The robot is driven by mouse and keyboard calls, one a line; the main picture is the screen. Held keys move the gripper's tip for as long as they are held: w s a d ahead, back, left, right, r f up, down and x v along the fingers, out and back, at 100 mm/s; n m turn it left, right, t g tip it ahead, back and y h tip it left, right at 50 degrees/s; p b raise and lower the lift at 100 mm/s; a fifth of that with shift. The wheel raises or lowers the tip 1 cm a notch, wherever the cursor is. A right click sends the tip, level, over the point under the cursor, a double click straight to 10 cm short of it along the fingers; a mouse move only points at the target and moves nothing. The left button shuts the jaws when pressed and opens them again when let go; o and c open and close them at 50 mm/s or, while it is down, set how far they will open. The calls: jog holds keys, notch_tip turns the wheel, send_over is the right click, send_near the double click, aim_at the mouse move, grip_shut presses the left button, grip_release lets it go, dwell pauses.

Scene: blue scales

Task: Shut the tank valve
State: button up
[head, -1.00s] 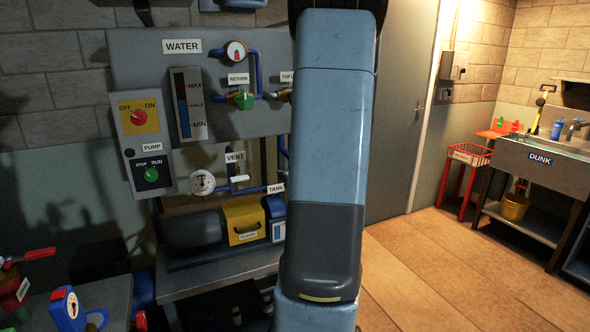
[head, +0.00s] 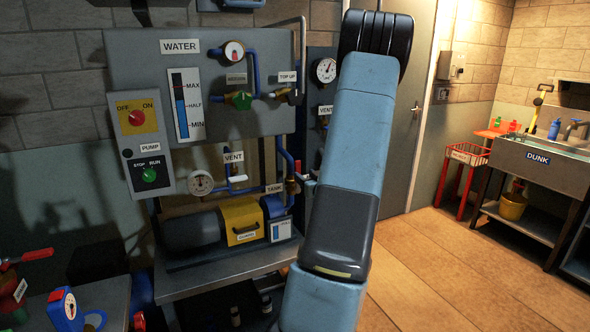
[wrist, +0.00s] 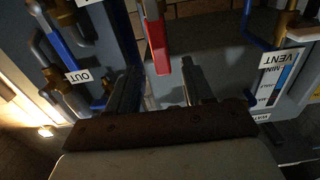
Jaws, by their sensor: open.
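The TANK label (head: 275,189) is on the blue piping at the right end of the pump bench in the head view. Next to it, a brass valve body (head: 292,186) sits on the upright blue pipe, with a bit of red by it, partly behind my arm. In the wrist view a red lever (wrist: 157,42) hangs from a brass fitting at the top; its own label is not readable. My gripper (wrist: 160,82) is open and empty. The lever is ahead of it, between the lines of its two fingers, with no visible contact. In the head view my arm hides the gripper.
Blue pipes with an OUT label (wrist: 77,76) lie left in the wrist view, a VENT label (wrist: 271,60) right. Open floor (head: 425,260) is at right.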

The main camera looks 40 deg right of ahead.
aim_at(298, 170)
jog(key=x, duration=0.9)
jog(key=shift+c, duration=0.4)
jog(key=shift+a, duration=0.1)
grip_shut()
